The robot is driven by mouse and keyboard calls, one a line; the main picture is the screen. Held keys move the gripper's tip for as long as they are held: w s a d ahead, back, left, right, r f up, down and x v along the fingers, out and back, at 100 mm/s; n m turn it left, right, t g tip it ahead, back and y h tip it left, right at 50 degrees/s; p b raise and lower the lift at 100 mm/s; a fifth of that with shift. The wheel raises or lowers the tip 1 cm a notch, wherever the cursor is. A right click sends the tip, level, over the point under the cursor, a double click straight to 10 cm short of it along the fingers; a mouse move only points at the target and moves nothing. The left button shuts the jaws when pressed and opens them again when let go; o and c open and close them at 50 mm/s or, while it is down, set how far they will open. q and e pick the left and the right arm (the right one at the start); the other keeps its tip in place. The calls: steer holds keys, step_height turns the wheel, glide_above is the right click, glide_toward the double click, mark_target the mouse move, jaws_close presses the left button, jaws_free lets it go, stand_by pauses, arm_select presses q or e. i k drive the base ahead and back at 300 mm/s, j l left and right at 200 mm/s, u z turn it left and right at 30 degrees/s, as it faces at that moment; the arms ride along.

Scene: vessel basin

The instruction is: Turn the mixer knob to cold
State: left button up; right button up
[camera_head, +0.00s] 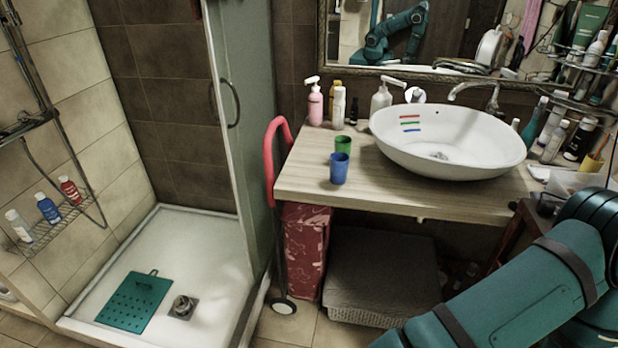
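A metal mixer tap (474,85) stands behind the white vessel basin (450,165). Its curved spout reaches left over the back rim. I cannot make out its knob or which way it is turned. Short red, green and blue stripes show on the inner left wall of the basin. My teal right arm (540,285) fills the lower right corner, in front of and below the counter, apart from the tap. Neither gripper can be seen.
A green cup (343,145) and a blue cup (339,168) stand on the wooden counter (300,180), left of the basin. Bottles crowd the counter's back and right side. A red-handled cart (271,150) stands between counter and shower (215,240). A mirror (450,30) hangs behind.

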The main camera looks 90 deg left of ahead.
mark_target(416, 94)
steer(key=u, duration=2.75)
